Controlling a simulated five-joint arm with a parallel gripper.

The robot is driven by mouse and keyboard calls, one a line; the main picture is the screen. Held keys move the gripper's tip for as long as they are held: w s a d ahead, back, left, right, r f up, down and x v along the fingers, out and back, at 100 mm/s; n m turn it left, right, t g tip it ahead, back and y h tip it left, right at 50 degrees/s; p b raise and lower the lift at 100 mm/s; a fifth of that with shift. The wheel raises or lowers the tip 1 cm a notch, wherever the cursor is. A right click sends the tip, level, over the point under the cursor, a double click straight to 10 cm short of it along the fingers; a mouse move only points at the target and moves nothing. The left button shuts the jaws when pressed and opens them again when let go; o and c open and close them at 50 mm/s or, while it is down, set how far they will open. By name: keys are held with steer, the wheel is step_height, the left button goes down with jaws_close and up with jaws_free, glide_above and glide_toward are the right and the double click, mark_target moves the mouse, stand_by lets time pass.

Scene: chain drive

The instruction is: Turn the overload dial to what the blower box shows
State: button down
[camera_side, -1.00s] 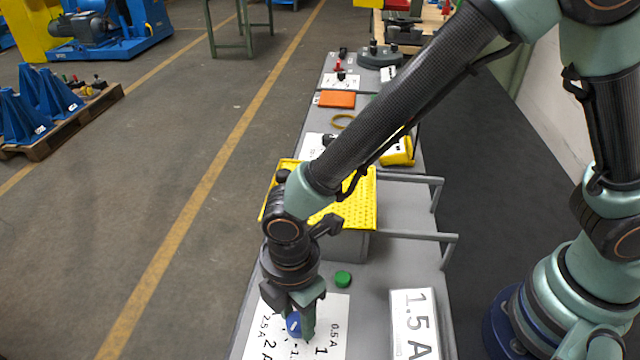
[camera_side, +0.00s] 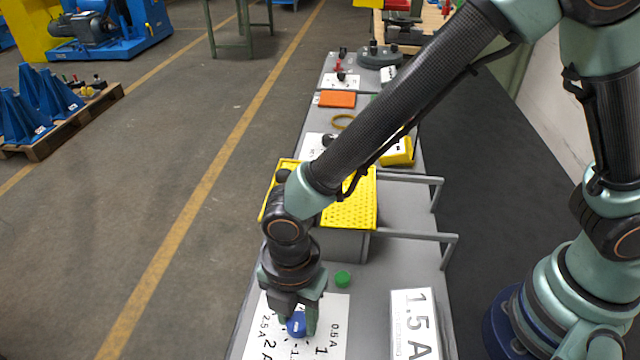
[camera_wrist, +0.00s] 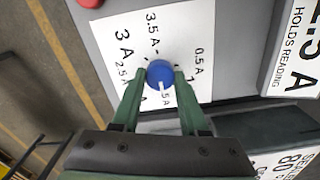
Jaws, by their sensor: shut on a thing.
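The blue dial knob (camera_side: 297,324) stands on a white scale plate (camera_side: 333,345) marked in amps. In the wrist view its white pointer line runs from the blue knob (camera_wrist: 159,72) toward a partly covered label ending in ".5 A", between the 1 and the lower labels. The scale plate (camera_wrist: 115,24) also shows 0.5 A, 2.5 A, 3 A and 3.5 A there. My gripper (camera_wrist: 161,74) is shut on the knob, one green finger on each side. A display box (camera_side: 414,325) right of the plate reads 1.5 A; in the wrist view its reading (camera_wrist: 300,50) is cut off.
A green button (camera_side: 343,279) sits just behind the plate. A grey box with a yellow perforated top (camera_side: 350,205) and grey rails (camera_side: 410,236) stand behind it. In the wrist view a red round thing (camera_wrist: 90,3) lies at the plate's corner.

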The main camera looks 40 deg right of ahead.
mark_target(298, 321)
steer(key=shift+c, duration=2.2)
jaws_free()
step_height(298, 321, up, 12)
steer(key=w+d+r+m+t, duration=0.1)
steer(key=d+r+m, duration=0.3)
steer(key=d+m, duration=0.8)
steer(key=w+d+r+m+t, duration=0.2)
steer(key=d+r+m+t, duration=0.2)
steer(key=d+m, duration=0.8)
steer(key=d+r, duration=0.1)
steer(key=d, duration=0.4)
steer(key=shift+r+t, duration=0.2)
steer(key=shift+t, duration=0.1)
